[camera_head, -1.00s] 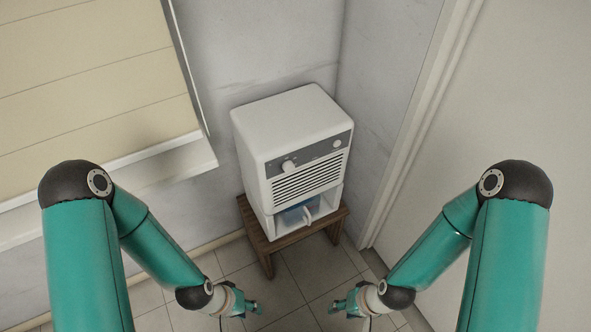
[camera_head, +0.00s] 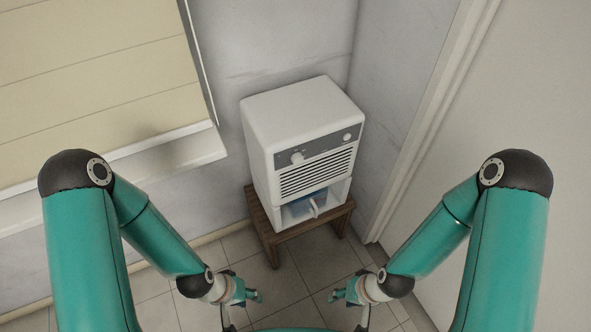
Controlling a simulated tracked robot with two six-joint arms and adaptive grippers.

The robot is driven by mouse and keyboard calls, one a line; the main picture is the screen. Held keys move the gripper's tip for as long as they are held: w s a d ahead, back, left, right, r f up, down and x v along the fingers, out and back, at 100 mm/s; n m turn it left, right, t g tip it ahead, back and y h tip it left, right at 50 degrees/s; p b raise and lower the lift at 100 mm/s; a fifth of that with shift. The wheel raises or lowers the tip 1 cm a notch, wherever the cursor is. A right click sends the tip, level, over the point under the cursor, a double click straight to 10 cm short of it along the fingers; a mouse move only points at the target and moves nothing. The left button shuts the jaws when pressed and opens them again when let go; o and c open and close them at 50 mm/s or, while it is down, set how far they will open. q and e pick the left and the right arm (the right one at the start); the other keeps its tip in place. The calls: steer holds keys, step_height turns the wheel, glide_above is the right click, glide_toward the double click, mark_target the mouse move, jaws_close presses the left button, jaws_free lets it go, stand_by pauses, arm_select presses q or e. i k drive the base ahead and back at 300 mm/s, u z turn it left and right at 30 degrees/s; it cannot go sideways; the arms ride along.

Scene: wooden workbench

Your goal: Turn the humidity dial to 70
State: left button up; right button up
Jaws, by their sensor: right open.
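A white box-shaped appliance (camera_head: 303,115) stands on a small wooden stool in the corner. Its grey control panel (camera_head: 322,149) carries a larger protruding white knob (camera_head: 297,158) at the left and a smaller round white knob (camera_head: 347,137) at the right. Scale markings are too small to read, so I cannot tell the dial's setting. My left gripper (camera_head: 254,295) is low in front of the stool, apart from the appliance, and looks open and empty. My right gripper (camera_head: 335,296) is also low in front, open and empty. Neither touches a knob.
The wooden stool (camera_head: 268,238) supports the appliance. A bluish container with a white handle (camera_head: 314,207) sits in its lower opening. A window ledge (camera_head: 170,165) juts out at the left. A wall and white door frame (camera_head: 432,120) stand at the right. Tiled floor is clear in front.

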mark_target(297, 159)
steer(key=z, duration=1)
steer(key=k, duration=0.95)
steer(key=u, duration=0.7)
steer(key=i, duration=1)
steer(key=z, duration=0.05)
